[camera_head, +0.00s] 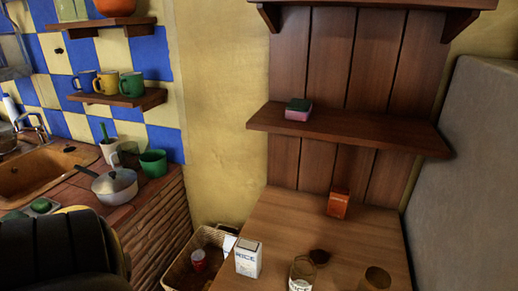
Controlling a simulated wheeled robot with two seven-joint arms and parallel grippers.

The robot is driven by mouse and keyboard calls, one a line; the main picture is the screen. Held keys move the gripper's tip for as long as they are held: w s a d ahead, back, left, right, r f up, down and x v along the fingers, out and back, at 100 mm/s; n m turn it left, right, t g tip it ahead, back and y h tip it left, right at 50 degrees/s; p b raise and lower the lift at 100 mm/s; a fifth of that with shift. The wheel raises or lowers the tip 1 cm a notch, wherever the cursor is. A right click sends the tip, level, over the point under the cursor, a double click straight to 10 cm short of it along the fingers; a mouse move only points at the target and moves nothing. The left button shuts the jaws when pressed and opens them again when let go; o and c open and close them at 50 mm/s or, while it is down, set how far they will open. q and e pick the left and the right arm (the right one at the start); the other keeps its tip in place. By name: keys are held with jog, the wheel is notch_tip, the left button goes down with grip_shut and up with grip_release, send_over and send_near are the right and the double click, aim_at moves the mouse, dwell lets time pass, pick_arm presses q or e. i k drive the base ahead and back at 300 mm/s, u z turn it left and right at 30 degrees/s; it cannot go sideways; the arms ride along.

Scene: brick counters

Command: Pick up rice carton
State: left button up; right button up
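The rice carton (248,259) is a white box with dark "RICE" lettering. It stands upright at the near left edge of the wooden table (335,235), beside the basket. Neither of my grippers shows in the head view, and nothing touches the carton.
A labelled glass jar (302,274) stands right of the carton, with a dark round item (319,256) behind it and another glass (377,278) at right. An orange box (338,203) stands at the back. A wicker basket (178,272) is left, below the table top. A shelf (350,130) overhangs the back.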

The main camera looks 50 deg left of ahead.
aim_at(248, 253)
jog(key=u, duration=0.7)
jog(key=k, duration=0.4)
jog(key=u, duration=0.85)
jog(key=i, duration=0.4)
jog(key=z, duration=0.05)
